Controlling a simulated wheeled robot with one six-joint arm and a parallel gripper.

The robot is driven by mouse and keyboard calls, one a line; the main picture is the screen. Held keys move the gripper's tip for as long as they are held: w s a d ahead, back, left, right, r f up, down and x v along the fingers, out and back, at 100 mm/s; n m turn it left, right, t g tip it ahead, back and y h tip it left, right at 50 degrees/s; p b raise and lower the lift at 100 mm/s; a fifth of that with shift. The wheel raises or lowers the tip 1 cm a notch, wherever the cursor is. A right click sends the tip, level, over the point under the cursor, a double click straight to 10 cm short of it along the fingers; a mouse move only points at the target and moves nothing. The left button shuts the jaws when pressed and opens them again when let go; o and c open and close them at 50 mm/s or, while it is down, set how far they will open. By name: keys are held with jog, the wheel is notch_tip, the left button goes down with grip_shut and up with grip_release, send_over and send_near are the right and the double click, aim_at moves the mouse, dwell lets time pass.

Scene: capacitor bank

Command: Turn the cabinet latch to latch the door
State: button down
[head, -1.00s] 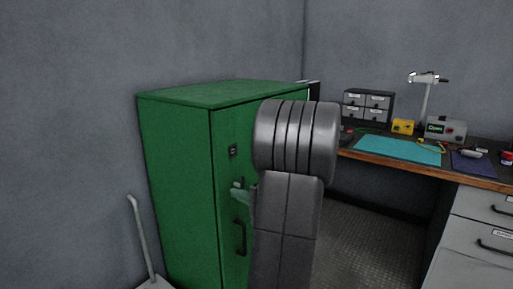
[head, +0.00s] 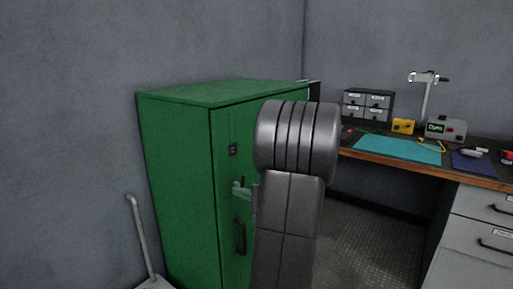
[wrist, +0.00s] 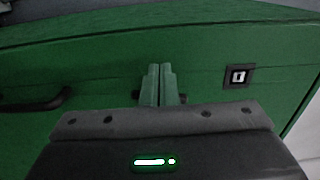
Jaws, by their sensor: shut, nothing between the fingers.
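The green cabinet (head: 175,170) stands with its door (head: 228,130) looking closed in the head view. The black handle (wrist: 38,104) is left of the fingers. In the head view my arm hides most of the gripper.
A workbench (head: 460,172) with a teal mat (head: 398,150), a drawer box (head: 367,106) and instruments stands at the right. A grey bent pole (head: 142,238) stands left of the cabinet. Floor shows between cabinet and bench.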

jog(key=shift+f+b, duration=0.4)
jog(key=shift+b, duration=1.85)
jog(key=v, duration=0.6)
jog(key=shift+s+a+b, duration=0.25)
jog(key=shift+s+b, duration=0.1)
jog(key=shift+b, duration=0.1)
